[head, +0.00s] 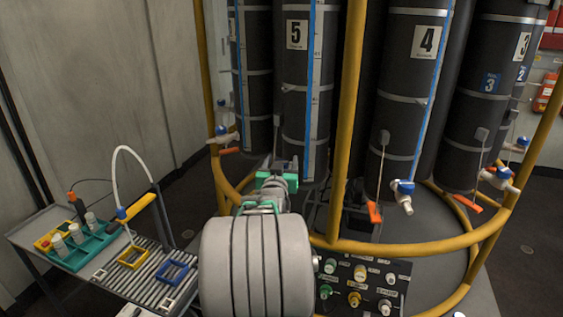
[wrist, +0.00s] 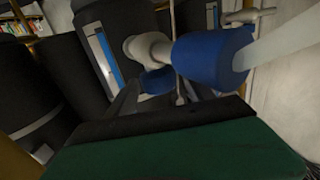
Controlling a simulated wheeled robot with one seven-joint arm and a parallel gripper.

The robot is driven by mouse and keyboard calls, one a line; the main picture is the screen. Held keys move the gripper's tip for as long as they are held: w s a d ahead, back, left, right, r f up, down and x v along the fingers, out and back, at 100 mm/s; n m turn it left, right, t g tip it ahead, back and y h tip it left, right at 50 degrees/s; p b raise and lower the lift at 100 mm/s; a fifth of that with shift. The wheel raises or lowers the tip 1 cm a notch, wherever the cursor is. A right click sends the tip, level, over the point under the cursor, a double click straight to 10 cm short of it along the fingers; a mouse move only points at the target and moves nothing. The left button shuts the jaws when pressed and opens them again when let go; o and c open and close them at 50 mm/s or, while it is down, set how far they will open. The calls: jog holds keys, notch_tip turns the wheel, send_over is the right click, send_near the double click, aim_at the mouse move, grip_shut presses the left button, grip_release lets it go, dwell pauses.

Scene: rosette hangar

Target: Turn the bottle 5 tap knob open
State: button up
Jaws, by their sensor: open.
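Bottle 5 (head: 303,100) is a tall dark cylinder with a white "5" label and a blue strip, behind my gripper in the head view. My gripper (head: 276,176), with green fingers, is open in front of its lower part. It hides the bottle 5 tap in the head view. The wrist view shows a tap (wrist: 147,48) with a pale body, a large blue part (wrist: 212,55) and a smaller blue piece (wrist: 157,80). I cannot tell which blue part is the knob. A green finger with a dark edge fills the bottom of the wrist view; contact with the tap is unclear.
Bottle 4 (head: 417,90) stands to the right with its blue-knobbed tap (head: 403,188). A yellow frame (head: 350,120) surrounds the bottles, one post close to my gripper's right. A control panel (head: 362,285) is below. A side table (head: 95,262) with racks is at left.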

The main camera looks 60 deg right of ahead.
grip_shut()
dwell(0.6)
jog(key=shift+s+t, duration=0.1)
jog(key=shift+t, duration=0.2)
jog(key=shift+s+d+f+n+t+y+b, duration=0.1)
jog(key=shift+f+n+t+y+b, duration=0.15)
jog(key=shift+n+t+y+b, duration=0.7)
jog(key=n+t+y+b, duration=0.1)
jog(key=b, duration=0.1)
jog(key=n+t+y+b, duration=0.1)
jog(key=t+b, duration=0.1)
jog(key=shift+f+b, duration=0.3)
jog(key=n+t+y+b, duration=0.1)
jog(key=n+y+b, duration=0.1)
jog(key=b, duration=0.1)
jog(key=shift+r+t+y, duration=0.2)
jog(key=shift+t+y, duration=0.05)
jog(key=shift+t, duration=0.1)
jog(key=shift+w+r+n+t+y+b, duration=0.15)
jog(key=shift+n+t+y+b, duration=0.15)
jog(key=shift+n+y+b, duration=0.15)
jog(key=shift+w+r+n+t+y+b, duration=0.1)
jog(key=shift+n+t+y+b, duration=0.25)
jog(key=shift+y, duration=0.2)
